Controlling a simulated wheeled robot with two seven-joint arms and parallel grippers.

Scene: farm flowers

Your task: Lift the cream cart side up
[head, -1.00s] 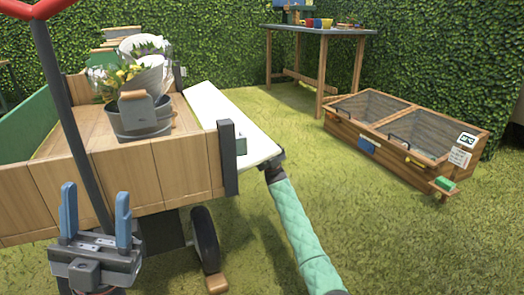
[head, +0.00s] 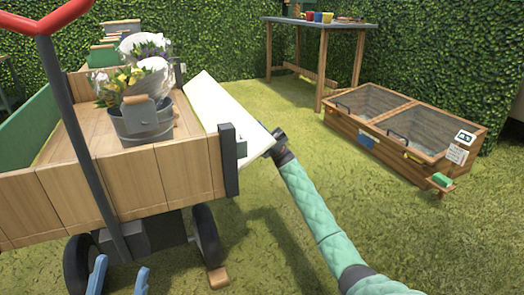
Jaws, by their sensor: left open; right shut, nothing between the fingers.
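The cream cart side (head: 222,112) is a pale flat panel on the right side of the wooden cart (head: 130,182). It slopes outward, tilted partway up, beyond the dark corner post. My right arm reaches in from the lower right. My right gripper (head: 275,143) is at the panel's outer near corner; its fingers are mostly hidden by the panel, and I cannot see clear contact. It is shut with nothing between the fingers. My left gripper (head: 119,277) is open and empty at the bottom edge, below the cart's near side, with only its blue fingertips showing.
A metal bucket (head: 144,121) and white-wrapped flowers (head: 150,78) stand in the cart. The cart's dark handle with its red grip (head: 48,18) crosses the left foreground. A wooden cold frame (head: 400,122) and a table (head: 318,24) stand beyond open grass on the right.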

